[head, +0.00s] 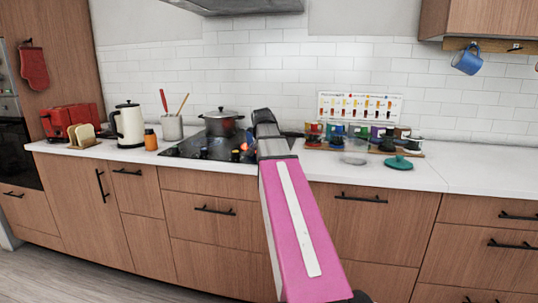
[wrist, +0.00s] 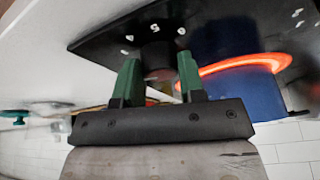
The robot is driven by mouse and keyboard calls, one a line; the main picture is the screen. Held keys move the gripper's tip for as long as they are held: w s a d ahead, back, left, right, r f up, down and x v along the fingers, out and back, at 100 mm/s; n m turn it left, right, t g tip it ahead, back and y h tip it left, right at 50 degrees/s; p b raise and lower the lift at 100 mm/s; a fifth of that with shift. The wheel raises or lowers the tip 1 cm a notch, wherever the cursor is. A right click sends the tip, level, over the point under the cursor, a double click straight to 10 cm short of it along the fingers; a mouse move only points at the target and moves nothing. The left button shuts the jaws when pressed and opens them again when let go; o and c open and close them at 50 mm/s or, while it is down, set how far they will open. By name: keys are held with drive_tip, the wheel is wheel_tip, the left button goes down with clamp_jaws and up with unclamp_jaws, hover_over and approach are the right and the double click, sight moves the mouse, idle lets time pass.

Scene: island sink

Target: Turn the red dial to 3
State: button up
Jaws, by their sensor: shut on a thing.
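My gripper (wrist: 159,64) shows its two green fingers in the wrist view, standing apart on either side of a dark dial (wrist: 158,52) on the black stove panel. The fingers are shut on this dial; its colour is hard to make out, and its lower part is partly hidden between them. White digits (wrist: 155,20) are printed on the panel around it. Its pointer setting cannot be read. In the head view the black stove (head: 185,151) has a small orange-red spot (head: 243,147) by its right side. My arm hides the gripper and part of the stove there.
A large blue round object (wrist: 235,100) with a glowing orange ring sits close right of the fingers. In the head view a lidded pot (head: 221,124) stands on the stove. Several coloured mugs (head: 360,132) and a teal lid (head: 398,163) are on the right. The far right counter is clear.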

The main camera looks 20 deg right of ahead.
drive_tip(key=shift+a+m+g+h, duration=0.1)
drive_tip(key=shift+m+g+h, duration=0.3)
drive_tip(key=shift+m, duration=1.1)
drive_tip(key=o, duration=0.9)
drive_tip(key=shift+r, duration=0.15)
drive_tip(key=v, duration=1)
drive_tip(key=shift+a+r, duration=0.15)
drive_tip(key=shift+r, duration=0.1)
